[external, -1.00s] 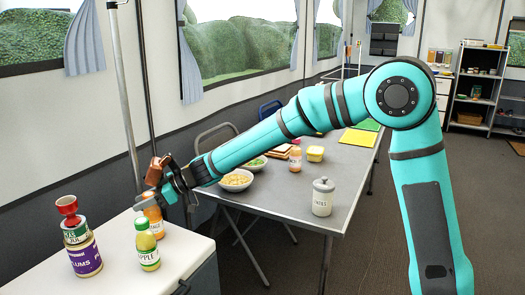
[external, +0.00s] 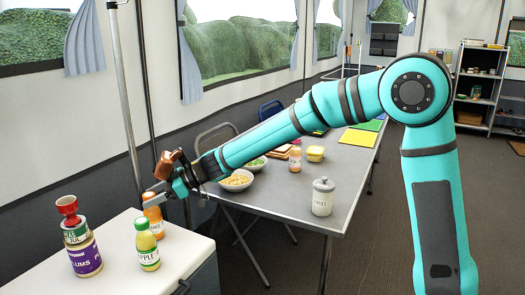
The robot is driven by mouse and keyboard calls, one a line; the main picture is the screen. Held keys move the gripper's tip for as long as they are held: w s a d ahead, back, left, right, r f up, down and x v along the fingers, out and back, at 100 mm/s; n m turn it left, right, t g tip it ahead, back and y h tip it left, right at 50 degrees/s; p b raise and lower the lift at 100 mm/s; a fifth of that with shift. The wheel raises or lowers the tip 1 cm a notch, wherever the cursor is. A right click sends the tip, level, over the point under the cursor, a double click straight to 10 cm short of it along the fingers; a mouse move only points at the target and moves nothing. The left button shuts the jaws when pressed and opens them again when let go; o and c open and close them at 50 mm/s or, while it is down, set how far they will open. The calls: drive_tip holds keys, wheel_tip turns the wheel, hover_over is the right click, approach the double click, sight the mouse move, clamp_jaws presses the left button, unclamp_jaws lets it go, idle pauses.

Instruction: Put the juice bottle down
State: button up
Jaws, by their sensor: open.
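An orange juice bottle (external: 154,222) stands upright on the white top of a chest (external: 190,248). My gripper (external: 158,197) is open at the upper part of this bottle, coming from the right. A finger crosses in front of the bottle near its cap; I cannot tell whether it touches. A second juice bottle, yellow with a green cap and an apple label (external: 148,250), stands just in front of it. Another orange bottle (external: 295,160) stands on the grey table.
A purple-labelled can with a smaller can and a red cup stacked on it (external: 86,260) stands left on the chest. The grey table (external: 275,215) holds bowls (external: 237,182), a lidded white jar (external: 322,200) and a yellow tub (external: 315,154). The chest's front is bare.

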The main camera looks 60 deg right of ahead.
drive_tip(key=v, duration=0.8)
drive_tip(key=shift+s+d+r, duration=0.15)
drive_tip(key=shift+s+d, duration=0.05)
drive_tip(key=shift+s, duration=0.05)
drive_tip(key=s+r+m+t+h, duration=0.2)
drive_tip(key=s+r+t+h, duration=0.15)
drive_tip(key=s+r, duration=0.65)
drive_tip(key=s+r+m+t+h, duration=0.2)
drive_tip(key=s+r+t, duration=0.2)
drive_tip(key=s+r, duration=0.55)
drive_tip(key=s+r+m+h, duration=0.3)
drive_tip(key=s+m, duration=0.1)
drive_tip(key=s, duration=1.9)
drive_tip(key=shift+s+d+r, duration=0.15)
drive_tip(key=shift+d+r, duration=0.05)
drive_tip(key=shift+d, duration=0.25)
